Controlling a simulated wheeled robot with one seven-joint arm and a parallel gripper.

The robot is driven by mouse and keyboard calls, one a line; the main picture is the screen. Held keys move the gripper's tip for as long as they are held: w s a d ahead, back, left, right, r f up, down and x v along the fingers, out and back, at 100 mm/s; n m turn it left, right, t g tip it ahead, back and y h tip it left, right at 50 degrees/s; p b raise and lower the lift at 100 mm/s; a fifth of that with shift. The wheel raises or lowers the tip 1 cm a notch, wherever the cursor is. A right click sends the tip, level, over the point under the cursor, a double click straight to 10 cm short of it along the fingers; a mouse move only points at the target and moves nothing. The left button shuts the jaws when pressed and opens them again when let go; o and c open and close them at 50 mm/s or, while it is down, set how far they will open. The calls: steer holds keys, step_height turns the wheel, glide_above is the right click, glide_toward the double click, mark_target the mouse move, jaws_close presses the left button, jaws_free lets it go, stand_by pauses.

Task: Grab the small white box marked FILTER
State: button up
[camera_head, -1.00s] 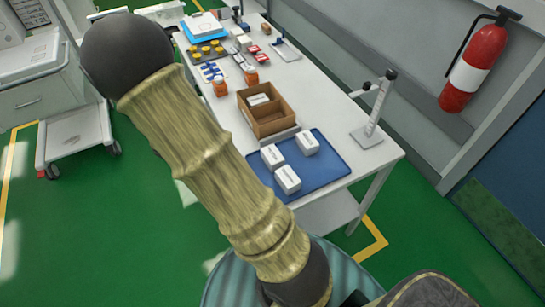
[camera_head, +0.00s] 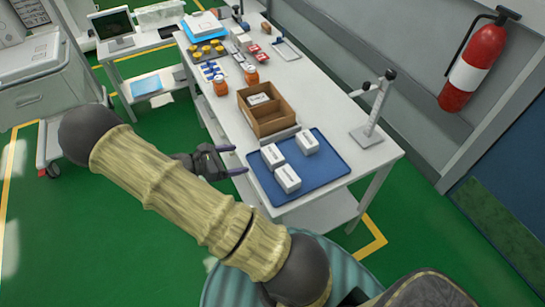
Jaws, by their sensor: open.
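Three small white boxes lie on a blue tray (camera_head: 325,173) at the near end of the white table: a left one (camera_head: 272,156), a right one (camera_head: 307,142) and a front one (camera_head: 287,180). Another white box (camera_head: 258,100) lies in a brown open carton (camera_head: 270,128) behind the tray. The print is too small to tell which is marked FILTER. My gripper (camera_head: 238,160) is open and empty just left of the tray, its fingers pointing right toward the left box, apart from it.
A metal stand (camera_head: 370,130) stands right of the tray. Two orange bottles (camera_head: 220,86) and several small items stand farther back on the table. A fire extinguisher (camera_head: 473,65) hangs on the right wall.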

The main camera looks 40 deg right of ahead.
mark_target(270, 154)
steer(key=p+x, duration=0.2)
steer(key=x, duration=0.9)
steer(key=shift+s+d+f, duration=0.1)
steer(key=shift+d+f, duration=0.1)
steer(key=shift+d, duration=0.1)
steer(key=shift+f+p+x, duration=0.2)
steer(key=shift+p+x, duration=0.7)
steer(key=shift+x, duration=1.6)
steer(key=shift+c, duration=0.5)
steer(key=c, duration=0.6)
steer(key=shift+o, duration=0.2)
steer(key=shift+r, duration=0.1)
step_height(270, 154, up, 10)
steer(key=shift+f+b, duration=0.1)
steer(key=shift+b, duration=0.6)
